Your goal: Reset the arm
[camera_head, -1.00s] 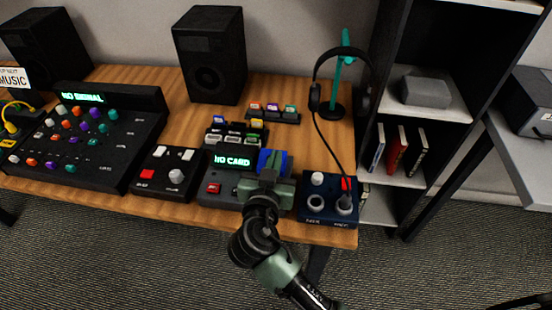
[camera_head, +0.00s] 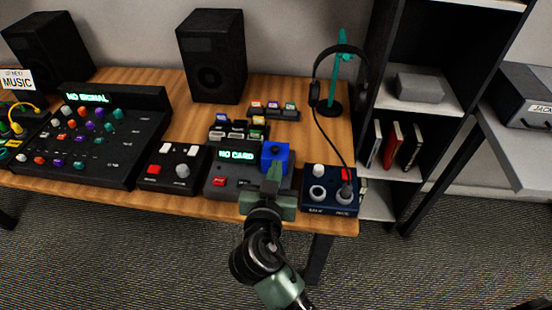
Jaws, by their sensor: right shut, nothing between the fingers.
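My right gripper (camera_head: 274,172) reaches up from the bottom of the head view. It is shut and empty. Its tip is just in front of a blue block (camera_head: 276,156) on the right part of the dark card device (camera_head: 222,187). I cannot tell whether the fingertips touch the block or are apart from it. The device's screen (camera_head: 236,155) reads "NO CARD". My right arm hides part of the device's front. My left gripper is not in view.
A navy box (camera_head: 329,203) with knobs and a headphone cable stands right of the gripper. A black box (camera_head: 172,170) and a large mixer (camera_head: 95,150) are to the left. Small cards sit in racks (camera_head: 275,114) behind. The headphone stand (camera_head: 335,75) is at the back right.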

